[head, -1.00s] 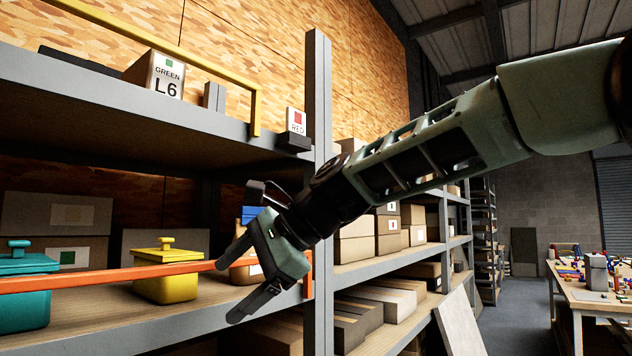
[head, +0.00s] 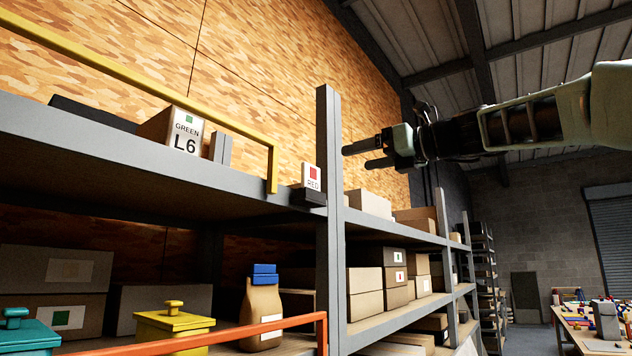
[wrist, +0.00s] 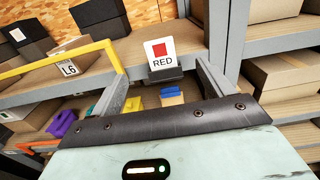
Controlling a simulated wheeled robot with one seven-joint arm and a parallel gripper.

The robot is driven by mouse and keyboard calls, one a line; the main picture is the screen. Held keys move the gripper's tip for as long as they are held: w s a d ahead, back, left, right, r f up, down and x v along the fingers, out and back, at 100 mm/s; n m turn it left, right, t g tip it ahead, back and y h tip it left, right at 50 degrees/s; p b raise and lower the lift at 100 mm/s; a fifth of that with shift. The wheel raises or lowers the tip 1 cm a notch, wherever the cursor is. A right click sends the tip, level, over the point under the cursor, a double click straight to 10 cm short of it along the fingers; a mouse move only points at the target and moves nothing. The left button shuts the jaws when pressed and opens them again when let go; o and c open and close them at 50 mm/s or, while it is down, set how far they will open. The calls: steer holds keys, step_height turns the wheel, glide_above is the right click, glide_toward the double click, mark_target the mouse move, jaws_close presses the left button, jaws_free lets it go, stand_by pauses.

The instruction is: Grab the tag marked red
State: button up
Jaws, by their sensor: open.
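The tag marked red (head: 311,177) is a small white card with a red square and the word RED. It stands upright in a dark holder (head: 308,197) at the upper shelf's front edge, just left of the grey post. In the wrist view the tag (wrist: 161,54) is seen between and beyond the fingers. My gripper (head: 357,155) is open and empty, up and to the right of the tag in the head view, apart from it. In the wrist view my gripper's two fingers (wrist: 161,88) point toward the shelf.
A grey upright post (head: 328,210) stands right beside the tag. A yellow rail (head: 160,95) runs along the upper shelf to its left. A box marked GREEN L6 (head: 185,135) sits behind it. An orange rail (head: 215,338) crosses the lower shelf.

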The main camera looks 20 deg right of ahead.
mark_target(313, 169)
steer(key=p+x, duration=0.4)
steer(key=x, duration=0.6)
steer(key=shift+w+a, duration=0.2)
steer(key=p+x, duration=0.3)
steer(key=x, duration=0.2)
steer(key=shift+a, duration=0.1)
steer(key=shift+w, duration=0.1)
steer(key=c, duration=1.1)
